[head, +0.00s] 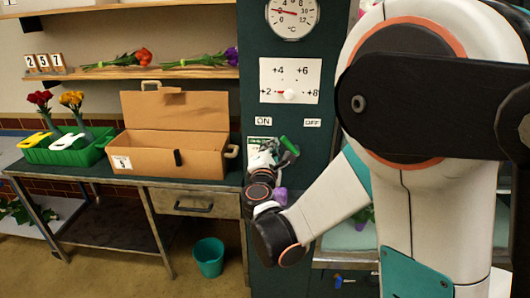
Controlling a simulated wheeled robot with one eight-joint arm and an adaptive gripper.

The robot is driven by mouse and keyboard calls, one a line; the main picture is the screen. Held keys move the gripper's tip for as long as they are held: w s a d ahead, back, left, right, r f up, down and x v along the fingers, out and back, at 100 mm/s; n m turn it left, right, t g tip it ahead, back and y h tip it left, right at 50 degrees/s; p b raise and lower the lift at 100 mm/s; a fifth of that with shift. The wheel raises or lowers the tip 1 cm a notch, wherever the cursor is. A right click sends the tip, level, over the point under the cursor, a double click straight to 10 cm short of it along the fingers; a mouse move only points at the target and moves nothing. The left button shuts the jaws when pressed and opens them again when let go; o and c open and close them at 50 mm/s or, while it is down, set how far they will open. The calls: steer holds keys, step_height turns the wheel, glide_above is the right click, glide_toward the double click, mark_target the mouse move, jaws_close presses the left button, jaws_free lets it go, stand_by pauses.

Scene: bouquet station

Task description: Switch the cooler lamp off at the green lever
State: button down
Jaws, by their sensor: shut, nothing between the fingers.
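The green lever (289,146) is on the dark green cooler front, below and between the ON label (263,121) and the OFF label (312,122). Its green handle slants, with its upper end to the left. I cannot tell which setting it is in. My gripper (270,149) is shut and empty, at the cooler front just left of the lever. I cannot tell whether it touches the lever. The gripper and wrist hide part of the lever's mount. The cooler lamp is not clearly seen.
A temperature dial (292,14) and a white setting plate (290,80) are above the lever. A cardboard box (150,155) and a green crate (88,155) stand on the table to the left. A teal bin (208,257) is on the floor.

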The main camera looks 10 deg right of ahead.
mark_target(281, 136)
steer(key=shift+d+r+m+p, duration=0.3)
steer(key=shift+r+m, duration=0.25)
steer(key=shift+m, duration=0.25)
steer(key=d+r+m+p, duration=0.1)
steer(key=m, duration=0.1)
steer(key=s+d+r+m+p, duration=0.1)
steer(key=m, duration=0.1)
steer(key=shift+d+r+m, duration=0.15)
steer(key=shift+r+m, duration=0.15)
steer(key=shift+r, duration=0.05)
steer(key=s+d+r+m, duration=0.1)
steer(key=s+d+m, duration=0.1)
steer(key=d+m, duration=0.5)
steer(key=shift+m+y, duration=0.3)
steer(key=shift+m, duration=0.6)
steer(key=shift+s+d, duration=0.1)
steer(key=shift+p, duration=0.3)
